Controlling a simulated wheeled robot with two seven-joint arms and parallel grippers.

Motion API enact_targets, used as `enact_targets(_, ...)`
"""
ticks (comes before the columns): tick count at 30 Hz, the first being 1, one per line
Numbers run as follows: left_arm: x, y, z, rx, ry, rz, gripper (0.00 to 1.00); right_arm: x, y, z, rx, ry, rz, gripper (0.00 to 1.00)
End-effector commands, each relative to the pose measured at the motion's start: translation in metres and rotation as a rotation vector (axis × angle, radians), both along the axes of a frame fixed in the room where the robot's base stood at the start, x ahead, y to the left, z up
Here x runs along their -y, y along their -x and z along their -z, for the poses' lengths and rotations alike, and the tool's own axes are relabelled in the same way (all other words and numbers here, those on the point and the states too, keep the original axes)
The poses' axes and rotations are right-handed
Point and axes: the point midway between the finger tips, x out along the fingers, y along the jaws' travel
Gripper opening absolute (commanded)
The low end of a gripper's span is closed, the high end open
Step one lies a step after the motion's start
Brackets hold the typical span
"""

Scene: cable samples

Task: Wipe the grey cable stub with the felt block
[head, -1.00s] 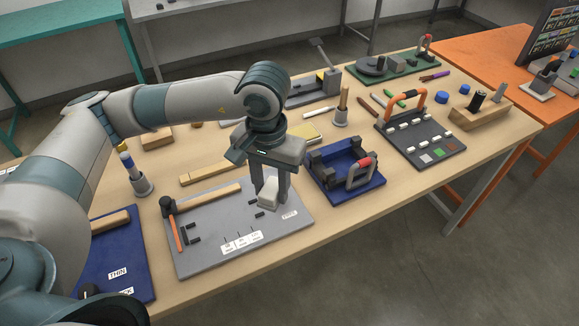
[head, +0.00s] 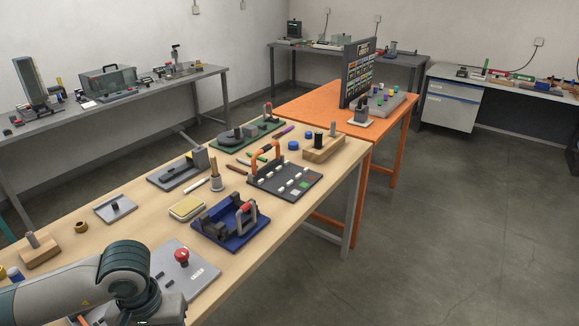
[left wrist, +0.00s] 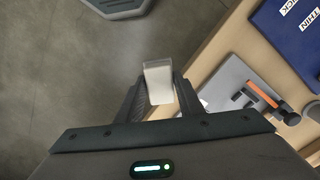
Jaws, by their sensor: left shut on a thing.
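In the left wrist view my left gripper (left wrist: 160,88) is shut on a pale, whitish block, the felt block (left wrist: 159,76). The floor shows behind the block, beside the table edge. In the head view my left arm (head: 125,275) comes in at the lower left; its fingers and the block are out of frame. Two wooden blocks carry upright grey pegs: one at the far left with a grey peg (head: 33,239), one at the back right with a grey peg (head: 332,129) beside a black one. I cannot tell which is the grey cable stub. My right gripper is not in view.
A grey board (head: 205,270) with a red knob (head: 182,257) lies near my arm. A blue tray (head: 230,232), a dark switch panel (head: 285,182) and a yellow pad (head: 187,207) stand further along the wooden table. An orange table (head: 310,105) adjoins it.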

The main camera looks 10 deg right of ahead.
Motion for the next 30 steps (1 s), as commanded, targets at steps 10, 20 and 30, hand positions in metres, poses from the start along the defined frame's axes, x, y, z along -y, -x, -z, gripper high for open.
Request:
enact_targets(10,-0.001,0.022,0.061,-0.002,-0.003,0.006,0.16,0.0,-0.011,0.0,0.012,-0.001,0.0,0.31)
enact_targets(20,-0.001,0.026,0.072,0.002,-0.004,0.01,0.16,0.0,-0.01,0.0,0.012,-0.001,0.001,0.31)
enact_targets(30,-0.001,0.026,0.072,0.002,-0.004,0.011,0.16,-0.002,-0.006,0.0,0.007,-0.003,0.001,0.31)
